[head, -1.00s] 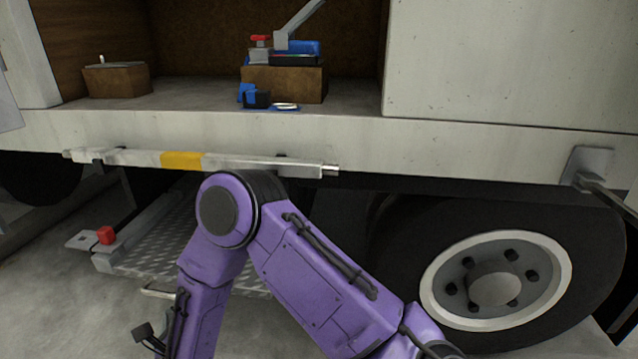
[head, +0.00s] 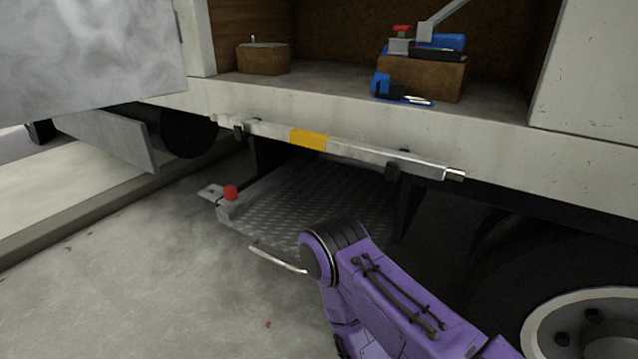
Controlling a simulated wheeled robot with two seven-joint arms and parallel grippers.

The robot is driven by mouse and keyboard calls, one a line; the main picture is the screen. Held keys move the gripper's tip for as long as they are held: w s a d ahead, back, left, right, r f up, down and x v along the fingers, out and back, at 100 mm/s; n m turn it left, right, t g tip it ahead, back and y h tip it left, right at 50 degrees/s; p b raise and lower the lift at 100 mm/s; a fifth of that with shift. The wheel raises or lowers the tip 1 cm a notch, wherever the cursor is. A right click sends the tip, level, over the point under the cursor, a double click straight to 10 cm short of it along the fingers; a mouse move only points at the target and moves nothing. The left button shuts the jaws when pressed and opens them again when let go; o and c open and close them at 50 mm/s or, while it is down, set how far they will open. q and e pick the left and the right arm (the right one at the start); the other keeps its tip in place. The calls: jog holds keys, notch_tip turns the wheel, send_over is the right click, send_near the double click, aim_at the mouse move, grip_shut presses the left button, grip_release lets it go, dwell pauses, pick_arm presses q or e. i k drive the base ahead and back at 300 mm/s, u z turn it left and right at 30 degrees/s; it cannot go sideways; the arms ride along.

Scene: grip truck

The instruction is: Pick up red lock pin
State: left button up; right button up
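A small red lock pin head (head: 230,192) stands on a grey bracket (head: 211,193) at the left front corner of the metal step plate (head: 310,205), under the truck body. Another small red part (head: 402,28) shows on the tools in the truck's open compartment. My purple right arm comes in from the lower right, its bent joint in front of the step plate. Its gripper is out of the picture, and my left gripper is not in view either.
A metal bar with a yellow band (head: 309,139) runs along the truck's lower edge above the step. A bent handle (head: 277,258) juts from the step's front. The wheel (head: 585,325) is at lower right. Concrete floor at left is clear.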

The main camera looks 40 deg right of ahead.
aim_at(230, 193)
jog(key=u, duration=1)
jog(key=i, duration=1.95)
jog(key=z, duration=3.95)
jog(key=i, duration=0.1)
jog(key=u, duration=0.3)
